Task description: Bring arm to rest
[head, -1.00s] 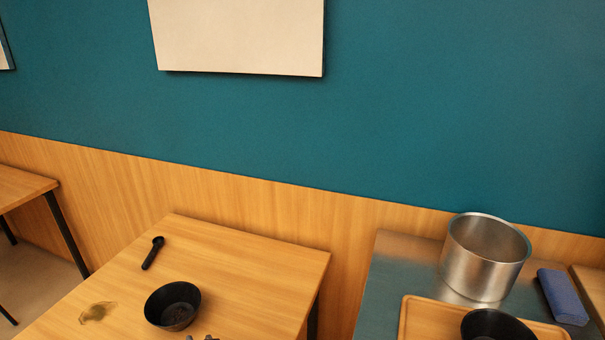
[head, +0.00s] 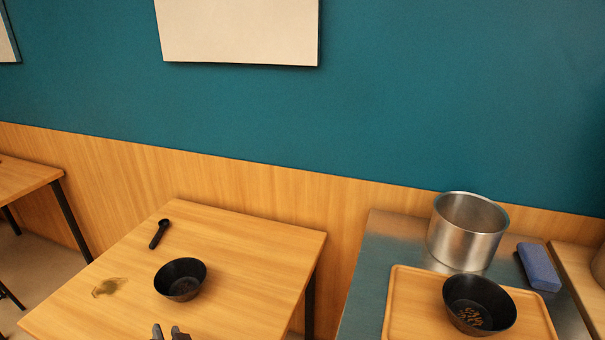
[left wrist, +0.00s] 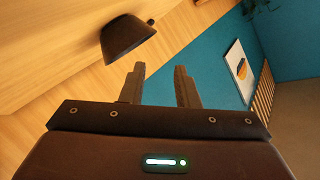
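My left gripper (head: 171,333) shows at the bottom edge of the head view, in front of the wooden table (head: 270,240). In the left wrist view its two fingers (left wrist: 160,85) stand apart with nothing between them, so it is open and empty. A black bowl (head: 181,280) stands upright on the table beyond the gripper and apart from it. That bowl also shows in the left wrist view (left wrist: 122,40), up and left of the fingers. My right gripper is in neither view.
A black spoon (head: 159,234) and a brownish patch (head: 109,288) lie on the table. On the metal counter at right are a steel pot (head: 467,232), a blue block (head: 538,267) and a wooden tray (head: 408,300). The tray bears a black bowl (head: 453,308) with brown beans.

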